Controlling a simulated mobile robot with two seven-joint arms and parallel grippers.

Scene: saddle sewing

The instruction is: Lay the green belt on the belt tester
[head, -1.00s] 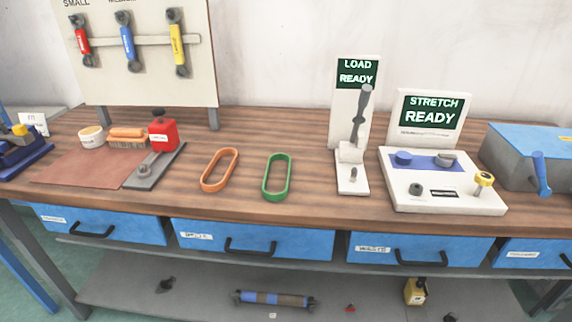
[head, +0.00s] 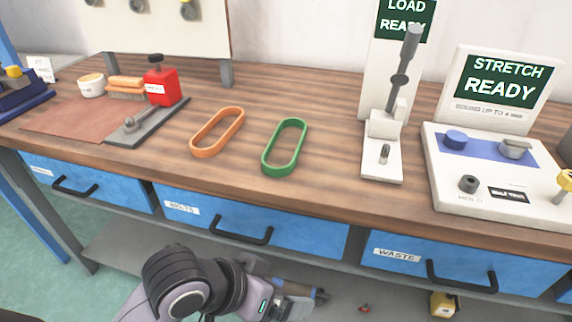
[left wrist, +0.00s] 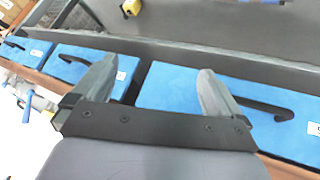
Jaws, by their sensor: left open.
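The green belt (head: 281,171) is an oval loop lying flat on the wooden bench in the head view. The belt tester (head: 515,172) stands to its right, a white base with a blue plate, two pegs, a dark knob and a screen reading STRETCH READY. My left arm comes in at the bottom of the head view, low in front of the drawers and below the belt. In the left wrist view my left gripper (left wrist: 158,70) is open, its two fingers apart with nothing between them and blue drawer fronts behind. My right gripper is not in view.
An orange belt (head: 195,152) lies left of the green one. A white stand with a lever (head: 382,165) and a LOAD READY screen stands between green belt and tester. Blue drawers (head: 240,222) line the bench front.

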